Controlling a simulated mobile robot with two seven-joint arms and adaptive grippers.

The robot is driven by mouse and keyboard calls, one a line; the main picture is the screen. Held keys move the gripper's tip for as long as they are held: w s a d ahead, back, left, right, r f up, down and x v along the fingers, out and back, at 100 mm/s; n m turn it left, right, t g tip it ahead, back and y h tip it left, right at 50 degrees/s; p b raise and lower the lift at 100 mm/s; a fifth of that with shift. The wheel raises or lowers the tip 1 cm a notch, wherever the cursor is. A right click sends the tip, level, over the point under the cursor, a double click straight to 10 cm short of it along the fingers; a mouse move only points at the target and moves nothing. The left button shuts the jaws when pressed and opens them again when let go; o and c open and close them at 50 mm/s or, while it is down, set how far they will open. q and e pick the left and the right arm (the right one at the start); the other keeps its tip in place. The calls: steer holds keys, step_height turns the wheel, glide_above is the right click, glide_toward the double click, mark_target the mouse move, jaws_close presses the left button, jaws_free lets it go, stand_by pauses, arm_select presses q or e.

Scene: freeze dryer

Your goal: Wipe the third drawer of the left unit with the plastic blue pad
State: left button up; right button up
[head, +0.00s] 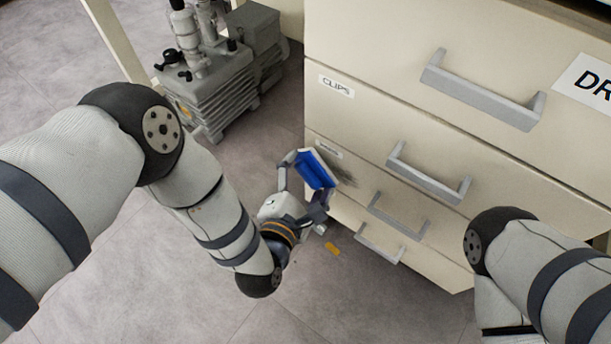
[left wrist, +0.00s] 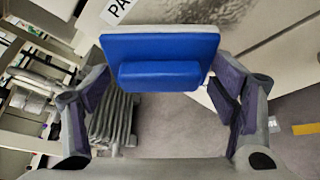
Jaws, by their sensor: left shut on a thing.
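My left gripper (head: 304,181) is shut on the blue plastic pad (head: 314,170), which has a pale layer on its far face. The pad is held tilted, close to the left edge of the drawer front below the one labelled CLIPS. A dark smudge (head: 344,174) marks that drawer front (head: 362,188) just right of the pad. I cannot tell whether the pad touches the front. In the left wrist view the pad (left wrist: 160,75) sits between the two fingers, its blue grip block toward me, with smudged drawer surface behind it. My right gripper is out of view.
The drawer unit has a CLIPS drawer (head: 375,118) above and a lower drawer handle (head: 380,243) beneath, all with projecting grey handles. A grey pump (head: 205,90) stands on the floor at the back left. A small orange piece (head: 332,248) lies on the open floor.

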mark_target(324, 178)
arm_select(q)
steer(key=shift+w+d, duration=0.45)
steer(key=shift+w, duration=0.15)
steer(key=shift+s+d, duration=1)
steer(key=shift+d, duration=0.2)
steer(key=shift+s+d+p, duration=0.1)
steer(key=shift+s+d, duration=0.55)
steer(key=shift+d, duration=0.3)
steer(key=shift+s+d+p, duration=0.1)
steer(key=shift+s+d, duration=0.55)
steer(key=shift+d, duration=0.3)
steer(key=shift+s+d+p, duration=0.1)
steer(key=shift+s+d, duration=0.55)
steer(key=shift+d, duration=0.3)
steer(key=shift+r, duration=0.1)
steer(key=shift+w+a+p, duration=0.35)
steer(key=shift+w+a, duration=0.55)
steer(key=shift+a, duration=0.3)
steer(key=shift+w+a, duration=1.35)
steer(key=shift+a, duration=0.2)
steer(key=shift+c, duration=0.3)
steer(key=shift+w+a, duration=0.45)
steer(key=shift+a, duration=0.2)
steer(key=shift+w+a, duration=0.4)
steer(key=shift+a, duration=0.25)
